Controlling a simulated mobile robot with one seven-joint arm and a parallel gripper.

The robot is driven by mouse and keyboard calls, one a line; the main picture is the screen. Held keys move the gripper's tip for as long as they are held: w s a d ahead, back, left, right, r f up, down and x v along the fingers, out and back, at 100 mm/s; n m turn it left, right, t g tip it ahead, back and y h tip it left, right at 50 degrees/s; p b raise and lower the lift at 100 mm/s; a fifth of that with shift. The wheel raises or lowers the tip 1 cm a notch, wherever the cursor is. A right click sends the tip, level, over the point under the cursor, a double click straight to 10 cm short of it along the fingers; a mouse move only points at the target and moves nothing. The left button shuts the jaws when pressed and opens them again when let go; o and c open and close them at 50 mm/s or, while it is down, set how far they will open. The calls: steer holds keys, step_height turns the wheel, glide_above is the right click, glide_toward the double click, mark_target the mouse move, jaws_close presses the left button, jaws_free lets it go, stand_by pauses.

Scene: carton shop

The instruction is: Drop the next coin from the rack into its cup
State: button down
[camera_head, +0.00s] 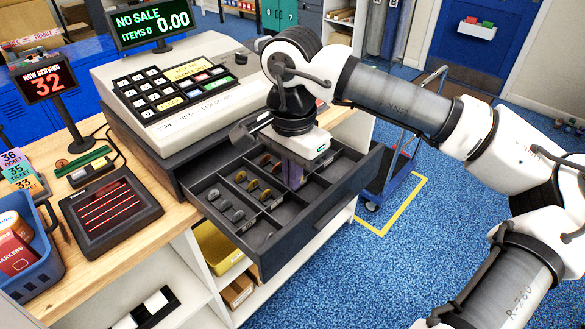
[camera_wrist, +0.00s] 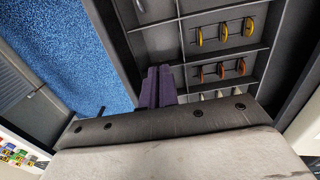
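My gripper (camera_wrist: 157,70) has purple fingers, pointing down over the front compartments of the open cash drawer (camera_head: 317,237). The fingers are close together with only a dark line between them; I see no coin there. They also show in the head view (camera_head: 293,174). Coins stand on edge in slotted racks in the drawer: silver coins (camera_head: 225,204) at left, gold coins (camera_wrist: 223,32) in the middle, copper coins (camera_wrist: 220,69) beside them. More pale coins (camera_wrist: 220,94) are partly hidden by my gripper body. The cups are probably the front compartments (camera_head: 262,235); a small grey thing (camera_wrist: 139,6) lies in one.
The cash register (camera_head: 180,95) stands right behind the drawer. Drawer walls and dividers surround my fingers. A card-like terminal (camera_head: 110,207), a ticket display (camera_head: 45,85) and a blue basket (camera_head: 35,245) are on the counter at left. A blue trolley (camera_head: 400,175) stands beyond the drawer.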

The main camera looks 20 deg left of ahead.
steer(key=c, duration=2.1)
jaws_free()
steer(key=o, duration=0.5)
steer(key=shift+r, duration=0.15)
step_height(320, 180, up, 14)
steer(key=b, duration=0.1)
steer(key=shift+f+b, duration=0.2)
steer(key=shift+b, duration=0.2)
